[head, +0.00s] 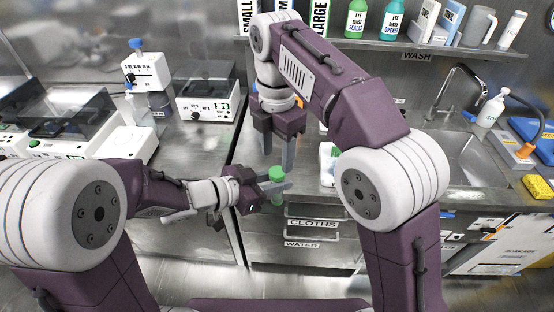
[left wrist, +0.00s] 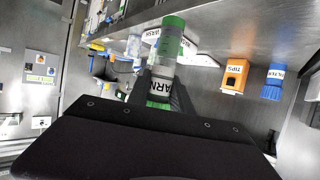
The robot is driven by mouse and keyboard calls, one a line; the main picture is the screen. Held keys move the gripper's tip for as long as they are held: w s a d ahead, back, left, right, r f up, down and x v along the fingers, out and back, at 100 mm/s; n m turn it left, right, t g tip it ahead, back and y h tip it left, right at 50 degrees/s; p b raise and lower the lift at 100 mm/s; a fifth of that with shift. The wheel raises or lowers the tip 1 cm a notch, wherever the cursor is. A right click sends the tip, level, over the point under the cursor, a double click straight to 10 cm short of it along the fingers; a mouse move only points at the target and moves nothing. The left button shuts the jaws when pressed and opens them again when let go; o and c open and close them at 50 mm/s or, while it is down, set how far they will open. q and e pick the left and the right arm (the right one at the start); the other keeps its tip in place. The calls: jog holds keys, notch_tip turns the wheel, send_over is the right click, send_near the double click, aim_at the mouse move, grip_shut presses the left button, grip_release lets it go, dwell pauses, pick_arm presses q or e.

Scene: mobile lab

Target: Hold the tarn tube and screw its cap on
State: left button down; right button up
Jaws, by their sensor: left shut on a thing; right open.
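The tarn tube (left wrist: 163,70) is clear, with a partly hidden label ending in "ARN" and green at its lower end. My left gripper (head: 274,189) is shut around it; its fingers also show in the left wrist view (left wrist: 158,92). The green cap (left wrist: 173,22) sits at the tube's upper end; I cannot tell how tightly. It also shows in the head view (head: 276,173), with the tube upright and held clear of the counter. My right gripper (head: 279,158) points down from above, open, its fingertips close to the cap; contact is unclear.
A steel counter (head: 200,140) with several instruments lies behind on the left. A sink (head: 470,150) is at the right. A shelf with bottles (head: 355,18) runs along the back. Labelled drawers (head: 312,222) are just beyond the tube.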

aim_at(277, 171)
jog(key=shift+f, duration=2.1)
grip_shut()
jog(key=m, duration=0.3)
jog(key=shift+o, duration=0.3)
grip_release()
jog(key=shift+r, duration=2.3)
